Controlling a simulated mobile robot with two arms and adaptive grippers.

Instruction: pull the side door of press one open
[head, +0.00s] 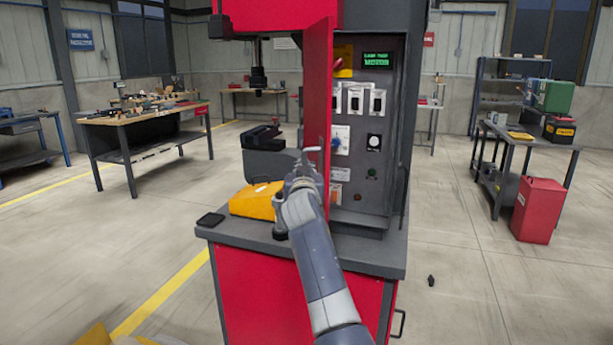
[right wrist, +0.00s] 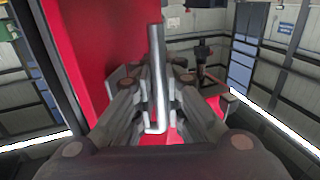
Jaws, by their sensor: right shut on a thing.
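Press one is a red and dark grey machine in the middle of the head view, on a cabinet with a grey top (head: 365,258). Its tall red door panel (head: 318,95) stands nearly edge-on, left of the grey control panel (head: 382,130). I cannot tell exactly how far it stands open. My right gripper (head: 303,168) is at the door's lower part, at the end of my arm. In the right wrist view its fingers (right wrist: 158,90) are shut on a silver bar handle (right wrist: 156,62), beside the red door surface (right wrist: 85,45). My left gripper is not in view.
A yellow object (head: 255,201) and a black flat item (head: 210,220) lie on the grey top, left of my gripper. A workbench (head: 150,113) stands at left. A red bin (head: 538,210) stands at right. The floor between is mostly clear.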

